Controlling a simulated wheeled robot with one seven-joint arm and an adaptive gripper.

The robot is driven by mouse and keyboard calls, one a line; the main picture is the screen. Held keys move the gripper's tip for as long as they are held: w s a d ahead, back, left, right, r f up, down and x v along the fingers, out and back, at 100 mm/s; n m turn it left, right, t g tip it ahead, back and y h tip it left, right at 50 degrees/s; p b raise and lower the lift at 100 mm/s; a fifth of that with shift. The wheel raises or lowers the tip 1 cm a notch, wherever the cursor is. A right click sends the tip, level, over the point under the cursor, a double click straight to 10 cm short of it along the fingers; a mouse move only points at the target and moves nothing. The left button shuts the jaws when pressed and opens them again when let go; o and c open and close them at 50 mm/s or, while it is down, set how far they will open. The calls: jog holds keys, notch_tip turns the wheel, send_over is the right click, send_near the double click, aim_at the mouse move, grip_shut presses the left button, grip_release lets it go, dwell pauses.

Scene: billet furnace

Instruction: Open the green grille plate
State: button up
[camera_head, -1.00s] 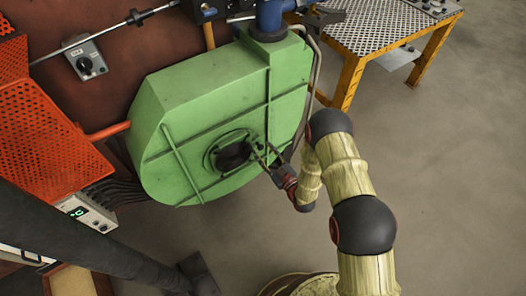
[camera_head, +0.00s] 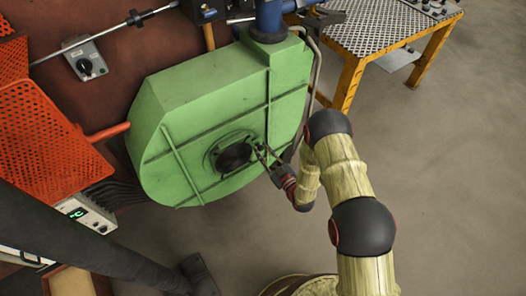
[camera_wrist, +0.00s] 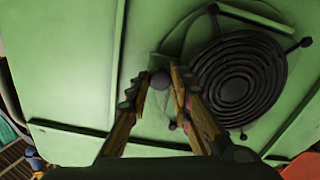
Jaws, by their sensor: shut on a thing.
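The green housing (camera_head: 215,105) stands against the rust-coloured wall in the head view. A round dark grille (camera_head: 233,157) is set in its front face. In the wrist view the grille (camera_wrist: 238,80) has concentric rings and several short spokes with dark knobs at their ends, on a green plate. My gripper (camera_head: 262,153) is at the right side of the grille. The plate looks flush with the housing; whether any gap exists cannot be told.
An orange perforated guard (camera_head: 45,140) and a small control box with a green display (camera_head: 85,213) are at left. A yellow-legged metal table (camera_head: 375,25) stands at upper right. A grey switch box (camera_head: 85,62) is on the wall. The floor at right is clear.

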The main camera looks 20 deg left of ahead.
grip_shut()
jog(key=w+d+b, duration=0.3)
jog(key=w+d, duration=0.7)
jog(key=w, duration=0.2)
jog(key=shift+w+d+b, duration=0.3)
jog(key=shift+d+b, duration=0.1)
jog(key=o, duration=1)
grip_release()
jog(key=shift+c, duration=0.2)
jog(key=v, duration=1.2)
